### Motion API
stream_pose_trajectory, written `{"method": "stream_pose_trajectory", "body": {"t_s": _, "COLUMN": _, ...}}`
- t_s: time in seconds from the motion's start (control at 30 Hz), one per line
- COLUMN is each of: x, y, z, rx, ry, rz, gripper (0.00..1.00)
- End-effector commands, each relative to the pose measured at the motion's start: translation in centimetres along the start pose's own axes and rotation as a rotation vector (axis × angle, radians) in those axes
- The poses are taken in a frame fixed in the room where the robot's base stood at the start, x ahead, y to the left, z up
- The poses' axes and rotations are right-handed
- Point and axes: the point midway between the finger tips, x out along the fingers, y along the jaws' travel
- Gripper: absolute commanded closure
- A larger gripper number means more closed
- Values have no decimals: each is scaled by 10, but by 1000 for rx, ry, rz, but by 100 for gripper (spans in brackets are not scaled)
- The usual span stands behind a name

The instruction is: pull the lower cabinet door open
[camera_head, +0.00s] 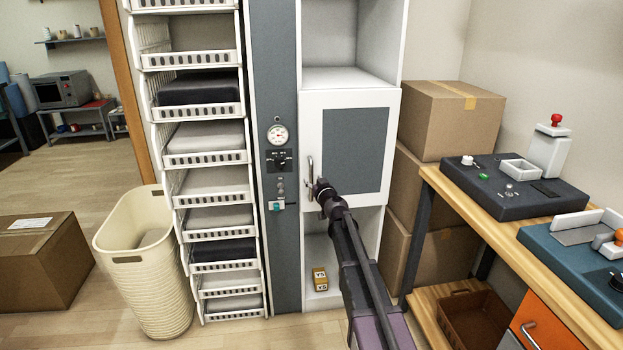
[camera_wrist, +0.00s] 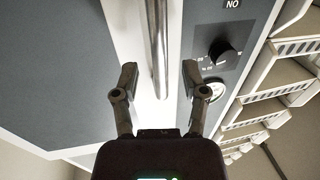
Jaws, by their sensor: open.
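The lower cabinet door (camera_head: 356,150) is white with a grey panel and looks shut, flush with the cabinet front. Its upright metal handle (camera_head: 311,170) is at the left edge. My gripper (camera_head: 319,187) is at the handle's lower part in the head view; contact cannot be told there. In the wrist view, my gripper (camera_wrist: 159,76) is open, with one finger on each side of the handle bar (camera_wrist: 159,40). The bar runs between the fingers, and neither finger visibly closes on it. The door's grey panel (camera_wrist: 50,70) fills the left of the wrist view.
Left of the door is a grey column with a gauge (camera_head: 278,135) and knob, then a white rack of trays (camera_head: 208,145). A cream bin (camera_head: 145,260) stands on the floor. Cardboard boxes (camera_head: 450,120) and a workbench (camera_head: 520,240) stand at the right. An open compartment below holds a small yellow box (camera_head: 320,279).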

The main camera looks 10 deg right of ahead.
Motion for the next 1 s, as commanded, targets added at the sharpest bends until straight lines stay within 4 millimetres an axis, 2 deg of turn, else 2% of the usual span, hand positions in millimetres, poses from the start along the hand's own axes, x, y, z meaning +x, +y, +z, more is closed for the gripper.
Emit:
{"method": "stream_pose_trajectory", "body": {"t_s": 0.03, "x": 9, "y": 0, "z": 0, "rx": 0, "ry": 0, "rz": 0, "gripper": 43}}
{"method": "stream_pose_trajectory", "body": {"t_s": 0.23, "x": 24, "y": 0, "z": 0, "rx": 0, "ry": 0, "rz": 1, "gripper": 43}}
{"method": "stream_pose_trajectory", "body": {"t_s": 0.67, "x": 28, "y": 0, "z": 0, "rx": 0, "ry": 0, "rz": 0, "gripper": 43}}
{"method": "stream_pose_trajectory", "body": {"t_s": 0.8, "x": 28, "y": 0, "z": 0, "rx": 0, "ry": 0, "rz": 0, "gripper": 85}}
{"method": "stream_pose_trajectory", "body": {"t_s": 0.87, "x": 28, "y": 0, "z": 0, "rx": 0, "ry": 0, "rz": 0, "gripper": 100}}
{"method": "stream_pose_trajectory", "body": {"t_s": 1.0, "x": 28, "y": 0, "z": 0, "rx": 0, "ry": 0, "rz": 0, "gripper": 100}}
